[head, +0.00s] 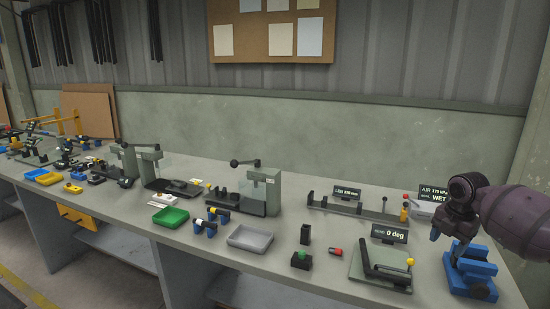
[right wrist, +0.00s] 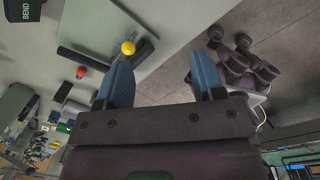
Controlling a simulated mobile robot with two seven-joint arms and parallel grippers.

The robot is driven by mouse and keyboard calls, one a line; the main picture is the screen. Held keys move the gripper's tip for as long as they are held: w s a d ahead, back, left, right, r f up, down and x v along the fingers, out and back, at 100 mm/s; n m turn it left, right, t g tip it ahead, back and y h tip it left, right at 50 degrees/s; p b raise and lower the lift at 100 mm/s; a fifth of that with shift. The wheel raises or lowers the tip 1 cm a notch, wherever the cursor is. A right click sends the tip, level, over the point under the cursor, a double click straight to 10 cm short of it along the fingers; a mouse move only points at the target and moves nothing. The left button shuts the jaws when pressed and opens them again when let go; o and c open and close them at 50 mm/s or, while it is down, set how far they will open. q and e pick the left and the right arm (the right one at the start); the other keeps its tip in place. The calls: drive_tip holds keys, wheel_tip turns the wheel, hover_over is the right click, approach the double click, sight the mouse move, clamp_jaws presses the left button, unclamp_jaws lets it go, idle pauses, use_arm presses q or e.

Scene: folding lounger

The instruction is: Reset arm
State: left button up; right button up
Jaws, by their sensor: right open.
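My right gripper (head: 444,235) hangs at the right end of the bench, above and beside a blue vise-like block (head: 470,272). In the right wrist view its two blue fingers (right wrist: 163,78) stand wide apart with nothing between them. To its left in the head view is a flat bending fixture (head: 366,276) with a black bar (head: 384,277) and a yellow knob (head: 410,262). Its display (head: 389,234) reads "0 deg". My left gripper is out of view.
A red-ended piece (head: 335,252), a green button box (head: 301,260) and a grey tray (head: 250,237) lie left of the fixture. A long rail fixture (head: 350,208) and displays stand behind. Lever presses and coloured trays fill the bench's left. The bench's front edge is close.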

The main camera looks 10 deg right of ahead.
drive_tip(key=w+a+r+m+t, duration=0.2)
drive_tip(key=w+a+m+t, duration=0.5)
drive_tip(key=w, duration=0.1)
drive_tip(key=s+a+f+m+t+y, duration=0.2)
drive_tip(key=s+a+f+m+t, duration=0.35)
drive_tip(key=a+f, duration=0.55)
drive_tip(key=s+a+f+m, duration=0.2)
drive_tip(key=s+f, duration=0.3)
drive_tip(key=s, duration=0.6)
drive_tip(key=s+a+f+m+g+h, duration=0.1)
drive_tip(key=s+f+m, duration=0.3)
drive_tip(key=s, duration=0.6)
drive_tip(key=s+a+f+m+g+h, duration=0.1)
drive_tip(key=s+a+f+m, duration=0.1)
drive_tip(key=s+f, duration=0.4)
drive_tip(key=s+m, duration=0.1)
drive_tip(key=s, duration=0.4)
drive_tip(key=shift+s+a+f, duration=0.3)
drive_tip(key=shift+a+f, duration=0.1)
